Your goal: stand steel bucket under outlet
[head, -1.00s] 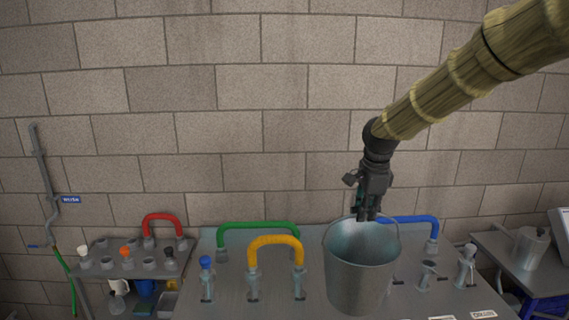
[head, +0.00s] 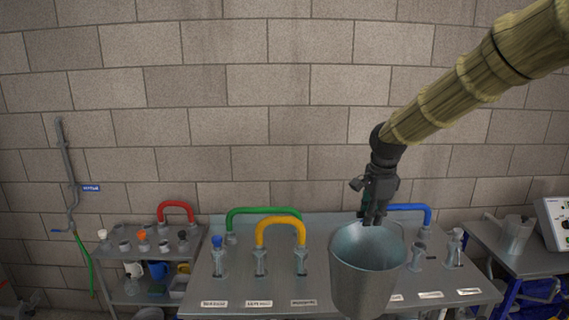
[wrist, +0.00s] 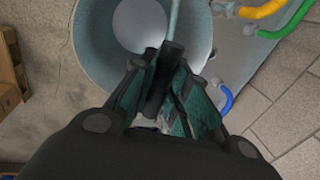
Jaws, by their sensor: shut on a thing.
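The steel bucket (head: 366,285) hangs upright from my gripper (head: 373,219) in the head view, in front of the metal bench. My gripper is shut at the top of the bucket, apparently on its handle; the fingers hide the exact grip. In the wrist view my gripper (wrist: 165,75) reaches over the open bucket (wrist: 95,60), whose inside looks empty. Several outlets with labels below them line the bench; which one the task means I cannot tell. The bucket hides part of the bench.
The metal bench (head: 235,285) carries a green hose (head: 262,211), a yellow hose (head: 280,222) and a blue hose (head: 412,208). A shelf cart (head: 130,285) with a red hose (head: 176,205) stands left. A side table with a metal jug (head: 516,232) stands right. A block wall is behind.

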